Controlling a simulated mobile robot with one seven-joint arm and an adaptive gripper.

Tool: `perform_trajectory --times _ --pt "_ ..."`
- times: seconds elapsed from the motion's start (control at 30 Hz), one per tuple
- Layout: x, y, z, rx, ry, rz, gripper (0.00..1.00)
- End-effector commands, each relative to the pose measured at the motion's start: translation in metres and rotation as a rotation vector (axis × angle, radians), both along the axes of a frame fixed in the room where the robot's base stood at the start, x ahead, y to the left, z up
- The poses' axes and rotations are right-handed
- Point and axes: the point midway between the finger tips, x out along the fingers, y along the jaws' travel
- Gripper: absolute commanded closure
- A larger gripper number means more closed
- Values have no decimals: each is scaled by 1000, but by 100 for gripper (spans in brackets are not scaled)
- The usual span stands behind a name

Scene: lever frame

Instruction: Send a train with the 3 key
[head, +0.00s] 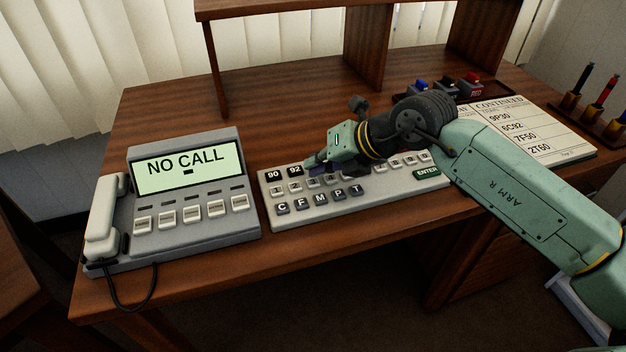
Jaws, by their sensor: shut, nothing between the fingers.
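A grey keypad (390,197) lies on the wooden desk. Its upper row shows keys 90 (273,174) and 92 (294,170). The number row below starts at the left, and what looks like the 3 key (313,183) lies in shadow just below my gripper. My gripper (311,164) is shut and empty, over the upper row just right of the 92 key. It hides the keys behind it. I cannot tell whether its tip touches a key.
A grey telephone (250,232) with a white handset (103,222) and a screen reading NO CALL (188,166) stands at left. A page (545,150) of codes lies at right. A shelf rises at the back.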

Motion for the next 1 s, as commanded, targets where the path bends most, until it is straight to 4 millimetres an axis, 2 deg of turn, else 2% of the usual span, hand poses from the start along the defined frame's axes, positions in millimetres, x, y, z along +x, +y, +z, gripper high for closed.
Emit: perform_trajectory --times 0.27,0.7,1.0 --pt "0 0 8 -1 -1 -1 100" --pt "0 0 49 -1 -1 -1 100" --pt "0 0 50 0 0 0 100"
